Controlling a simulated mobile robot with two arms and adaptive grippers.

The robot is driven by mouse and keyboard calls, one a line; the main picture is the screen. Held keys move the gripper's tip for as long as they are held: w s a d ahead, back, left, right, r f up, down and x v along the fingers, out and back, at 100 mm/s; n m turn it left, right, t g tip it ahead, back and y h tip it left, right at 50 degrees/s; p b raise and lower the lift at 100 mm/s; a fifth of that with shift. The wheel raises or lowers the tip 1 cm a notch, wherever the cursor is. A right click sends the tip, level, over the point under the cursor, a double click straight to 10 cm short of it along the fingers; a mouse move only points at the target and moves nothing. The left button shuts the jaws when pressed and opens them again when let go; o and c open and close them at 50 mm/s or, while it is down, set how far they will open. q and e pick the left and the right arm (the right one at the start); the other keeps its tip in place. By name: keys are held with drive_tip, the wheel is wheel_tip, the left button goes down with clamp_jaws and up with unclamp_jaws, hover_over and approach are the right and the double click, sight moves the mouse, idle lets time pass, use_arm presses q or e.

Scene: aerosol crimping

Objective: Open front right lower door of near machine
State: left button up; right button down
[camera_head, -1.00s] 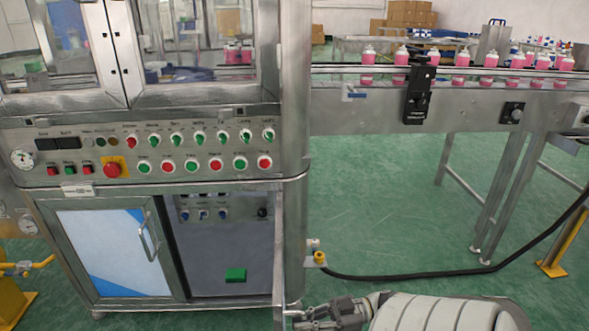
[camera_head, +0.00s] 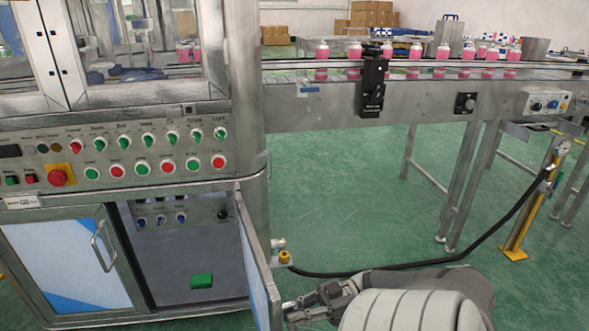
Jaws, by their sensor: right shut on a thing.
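The near machine's front right lower door (camera_head: 257,270) stands swung open, seen at a steep angle with its inner face turned left. The compartment behind it (camera_head: 190,255) is exposed, with a small knob panel and a green block inside. My right gripper (camera_head: 290,311) is at the outer side of the door, near its free edge at the bottom of the view. It is shut on the door's handle, which is largely hidden by the fingers and the door. My left gripper is not in view.
The left lower door (camera_head: 65,262) is shut, with its own handle (camera_head: 103,246). A control panel (camera_head: 120,150) with several knobs and buttons is above. A conveyor (camera_head: 400,98) carries pink bottles.

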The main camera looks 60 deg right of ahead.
drive_tip(key=c, duration=1.5)
unclamp_jaws()
drive_tip(key=shift+v, duration=5.9)
drive_tip(key=shift+s, duration=0.1)
